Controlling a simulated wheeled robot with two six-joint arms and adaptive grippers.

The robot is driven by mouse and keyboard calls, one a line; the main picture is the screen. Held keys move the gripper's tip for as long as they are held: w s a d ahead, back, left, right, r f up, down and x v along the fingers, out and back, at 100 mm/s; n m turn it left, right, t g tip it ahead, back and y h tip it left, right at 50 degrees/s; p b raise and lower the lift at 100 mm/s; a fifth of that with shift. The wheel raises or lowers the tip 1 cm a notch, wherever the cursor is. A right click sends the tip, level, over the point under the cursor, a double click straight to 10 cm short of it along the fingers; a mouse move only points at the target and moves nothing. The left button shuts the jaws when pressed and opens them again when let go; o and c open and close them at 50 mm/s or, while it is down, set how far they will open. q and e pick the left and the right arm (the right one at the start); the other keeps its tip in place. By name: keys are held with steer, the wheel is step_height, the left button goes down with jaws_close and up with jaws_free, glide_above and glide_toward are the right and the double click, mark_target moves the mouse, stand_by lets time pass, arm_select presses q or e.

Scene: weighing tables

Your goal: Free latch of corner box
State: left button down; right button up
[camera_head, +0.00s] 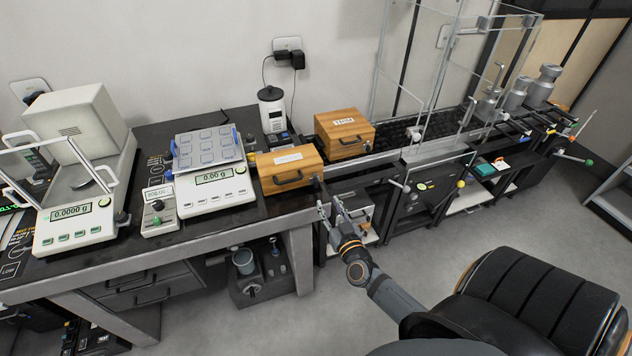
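A wooden box (289,168) with a pale label on its lid and a dark handle on its front sits at the right front corner of the weighing table. It looks closed. A small dark part (318,182) shows at its right front edge; I cannot tell whether this is the latch. My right gripper (329,207) is in front of and below that corner, its two fingers spread apart with nothing visible between them. It looks apart from the box. My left gripper is not in view.
A second wooden box (345,134) stands behind to the right. A scale (212,178) is close on the left, with an analytical balance (75,225) beyond. A clear enclosure (425,80) rises at the right. Floor in front is open.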

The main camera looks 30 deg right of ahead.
mark_target(317, 182)
steer(key=b+x, duration=0.1)
steer(key=x, duration=0.8)
steer(key=shift+w, duration=0.25)
steer(key=shift+c, duration=0.2)
jaws_close()
